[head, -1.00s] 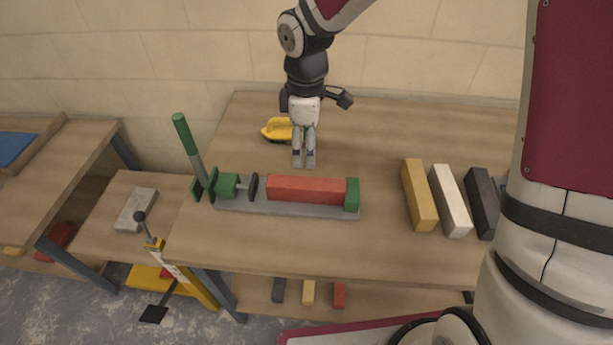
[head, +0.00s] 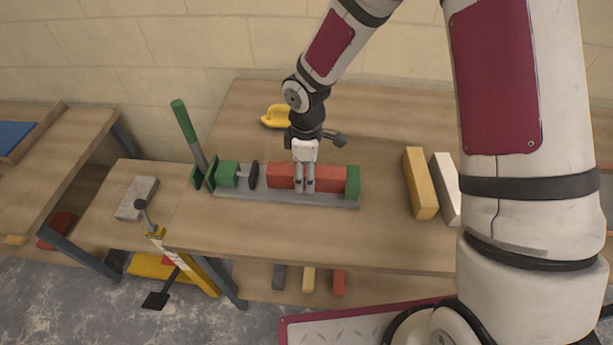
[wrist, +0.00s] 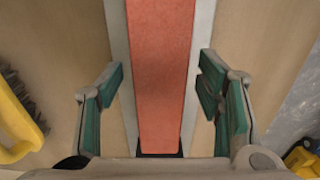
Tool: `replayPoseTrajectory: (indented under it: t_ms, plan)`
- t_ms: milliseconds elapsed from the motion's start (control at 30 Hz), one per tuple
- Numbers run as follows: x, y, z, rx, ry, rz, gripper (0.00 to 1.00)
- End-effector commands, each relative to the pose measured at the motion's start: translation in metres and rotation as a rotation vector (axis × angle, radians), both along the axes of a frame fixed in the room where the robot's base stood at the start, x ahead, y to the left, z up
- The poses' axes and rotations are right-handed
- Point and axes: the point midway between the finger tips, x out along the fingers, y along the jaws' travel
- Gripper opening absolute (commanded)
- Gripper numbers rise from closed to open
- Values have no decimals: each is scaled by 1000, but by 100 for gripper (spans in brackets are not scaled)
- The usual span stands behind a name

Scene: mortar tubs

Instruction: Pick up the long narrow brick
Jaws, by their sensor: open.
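The long narrow red brick (head: 282,172) lies lengthwise on the grey bed (head: 235,195) of a clamp on the workbench. Its right end is at the green end block (head: 353,182). A small gap separates its left end from the dark pressing plate (head: 254,175). My gripper (head: 304,188) is open over the middle of the brick, fingers pointing down. In the wrist view, the red brick (wrist: 160,60) runs between the two green-padded fingers of my gripper (wrist: 162,102), with a space on each side. I cannot tell how far down the fingertips reach beside it.
Yellow (head: 421,185) and white (head: 446,190) bricks lie to the right, partly behind my arm. A yellow-handled brush (head: 277,117) lies behind the clamp. The clamp's green lever (head: 184,122) rises at its left. A grey block (head: 137,198) lies farther left.

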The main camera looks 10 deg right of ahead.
Motion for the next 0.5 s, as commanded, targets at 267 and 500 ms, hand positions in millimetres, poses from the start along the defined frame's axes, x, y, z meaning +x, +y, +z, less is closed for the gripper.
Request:
replayPoseTrajectory:
  t_ms: [267, 500]
  plan:
    - [0, 0, -4, 0, -1, -1, 60]
    - [0, 0, -3, 0, -1, 0, 8]
